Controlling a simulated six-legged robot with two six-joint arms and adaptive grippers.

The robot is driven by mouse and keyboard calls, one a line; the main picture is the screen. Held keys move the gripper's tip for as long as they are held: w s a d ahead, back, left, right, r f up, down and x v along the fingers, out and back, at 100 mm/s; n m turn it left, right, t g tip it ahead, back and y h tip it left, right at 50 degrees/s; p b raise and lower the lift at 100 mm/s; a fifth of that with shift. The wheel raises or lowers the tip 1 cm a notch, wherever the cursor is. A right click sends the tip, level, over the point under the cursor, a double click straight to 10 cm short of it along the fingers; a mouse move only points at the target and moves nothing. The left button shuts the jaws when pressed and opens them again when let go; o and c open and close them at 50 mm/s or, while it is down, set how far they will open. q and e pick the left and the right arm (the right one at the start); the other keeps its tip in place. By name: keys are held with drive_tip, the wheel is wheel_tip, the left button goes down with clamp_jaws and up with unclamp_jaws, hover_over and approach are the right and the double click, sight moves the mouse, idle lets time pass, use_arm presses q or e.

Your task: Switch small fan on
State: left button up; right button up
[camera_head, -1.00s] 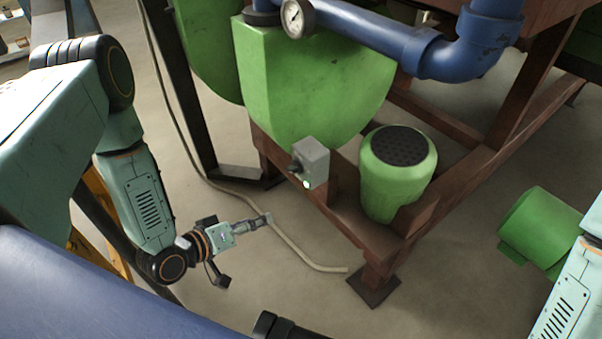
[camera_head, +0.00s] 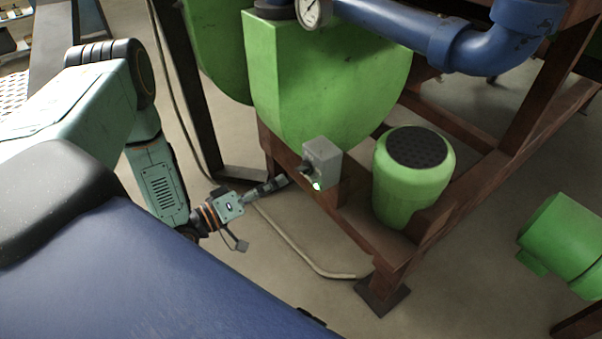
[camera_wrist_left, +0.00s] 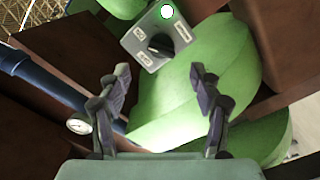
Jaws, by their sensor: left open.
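A small grey switch box (camera_head: 322,164) is mounted on the brown frame below the green housing. It has a dark rotary knob (camera_head: 306,168) and a lit whitish-green lamp (camera_head: 316,186). In the left wrist view, the switch box (camera_wrist_left: 156,36) is near the top, with its black knob (camera_wrist_left: 158,46), small labels and bright lamp (camera_wrist_left: 167,11). My left gripper (camera_head: 279,183) is just left of the box and apart from the knob. In the wrist view the fingers of my left gripper (camera_wrist_left: 160,80) are spread with nothing between them. My right gripper is not seen.
A green motor (camera_head: 411,178) with a dark top stands right of the box on the brown frame (camera_head: 450,215). The large green housing (camera_head: 325,80) and blue pipe (camera_head: 440,40) are above. A hose (camera_head: 300,255) lies on the floor. Another green motor (camera_head: 562,240) is at right.

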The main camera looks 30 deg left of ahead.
sight(299, 172)
use_arm(q)
drive_tip(key=shift+b+x, duration=1.2)
drive_tip(key=shift+x, duration=2.3)
drive_tip(key=shift+f, duration=0.1)
drive_tip(key=c, duration=1.1)
drive_tip(key=m+p, duration=0.1)
drive_tip(key=m, duration=0.1)
drive_tip(key=shift+m+p, duration=0.35)
drive_tip(key=shift+m, duration=0.05)
drive_tip(key=shift+m+p, duration=0.3)
drive_tip(key=shift+m, duration=0.5)
drive_tip(key=shift+c, duration=0.2)
